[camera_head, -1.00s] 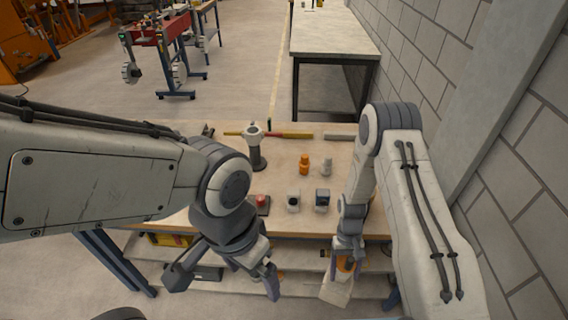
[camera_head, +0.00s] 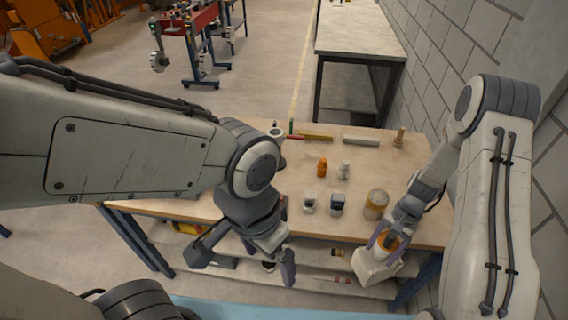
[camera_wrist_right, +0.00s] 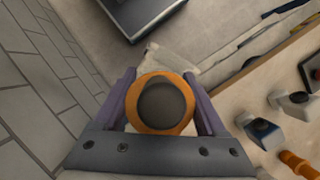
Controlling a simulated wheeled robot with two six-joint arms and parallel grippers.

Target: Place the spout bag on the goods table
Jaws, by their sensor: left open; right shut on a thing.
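The spout bag (camera_head: 370,270) is a pale beige bag with an orange spout collar. My right gripper (camera_head: 385,242) is shut on the spout, and the bag hangs below it, just off the front edge of the wooden table (camera_head: 285,215). In the right wrist view the orange collar (camera_wrist_right: 160,128) sits between the right fingers, with part of the pale bag (camera_wrist_right: 170,60) beyond. My left gripper (camera_head: 243,264) is open and empty in front of the table edge. No label shows which table is the goods table.
Lower shelves (camera_head: 310,277) hold items. A grey bench (camera_head: 360,35) stands behind. A block wall borders the right.

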